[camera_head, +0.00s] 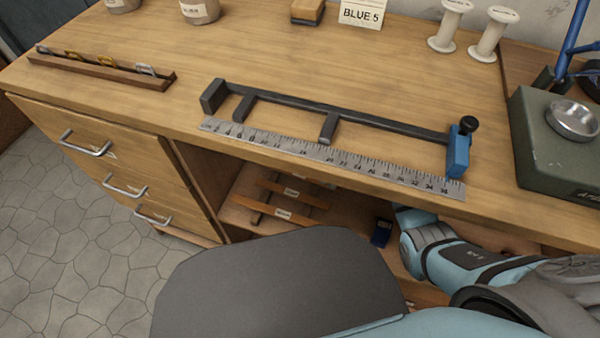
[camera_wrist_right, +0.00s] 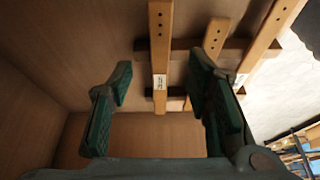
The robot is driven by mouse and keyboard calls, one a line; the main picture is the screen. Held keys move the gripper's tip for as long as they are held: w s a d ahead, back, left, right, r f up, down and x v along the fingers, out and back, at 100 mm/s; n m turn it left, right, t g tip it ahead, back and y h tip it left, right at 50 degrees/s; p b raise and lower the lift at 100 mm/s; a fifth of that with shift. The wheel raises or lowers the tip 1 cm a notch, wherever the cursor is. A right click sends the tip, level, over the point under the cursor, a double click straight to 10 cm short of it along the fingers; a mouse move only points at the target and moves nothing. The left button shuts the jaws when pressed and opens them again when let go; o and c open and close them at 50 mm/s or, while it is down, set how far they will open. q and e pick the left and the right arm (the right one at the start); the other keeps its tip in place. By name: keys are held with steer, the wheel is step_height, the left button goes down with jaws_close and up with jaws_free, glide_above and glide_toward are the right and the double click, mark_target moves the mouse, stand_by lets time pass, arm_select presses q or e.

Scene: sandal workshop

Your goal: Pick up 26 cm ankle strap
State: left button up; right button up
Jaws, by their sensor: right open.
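Several tan leather straps with punched holes and small white labels lie across dark rails in the shelf space under the bench. In the head view one strap (camera_head: 293,192) lies behind another strap (camera_head: 284,214); their labels are too small to read. My right gripper (camera_wrist_right: 163,75) is open and empty in the wrist view. One strap (camera_wrist_right: 161,50) runs between its two green-padded fingers as seen there, but I cannot tell its depth. Another strap (camera_wrist_right: 262,45) slants to the right, beyond the right finger. Which strap is 26 cm cannot be read. My left gripper is out of view.
The benchtop (camera_head: 300,70) overhangs the shelf. A ruler (camera_head: 330,158) and a dark gauge bar (camera_head: 340,108) with a blue slider lie near its front edge. Drawers (camera_head: 95,150) stand left of the opening.

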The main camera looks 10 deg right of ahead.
steer(key=w+a, duration=0.1)
steer(key=w+a+b, duration=0.1)
steer(key=a, duration=0.1)
steer(key=w+a, duration=0.2)
steer(key=shift+a+f+b, duration=0.2)
steer(key=shift+a+b, duration=0.05)
steer(key=shift+b, duration=0.15)
steer(key=b+x, duration=0.3)
steer(key=x, duration=0.1)
steer(key=shift+f, duration=0.4)
steer(key=shift+w+a, duration=0.1)
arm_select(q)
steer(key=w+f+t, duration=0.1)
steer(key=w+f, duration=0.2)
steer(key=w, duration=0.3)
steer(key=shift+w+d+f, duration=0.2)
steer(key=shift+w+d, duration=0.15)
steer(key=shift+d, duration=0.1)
arm_select(e)
steer(key=shift+c, duration=0.2)
steer(key=c, duration=0.9)
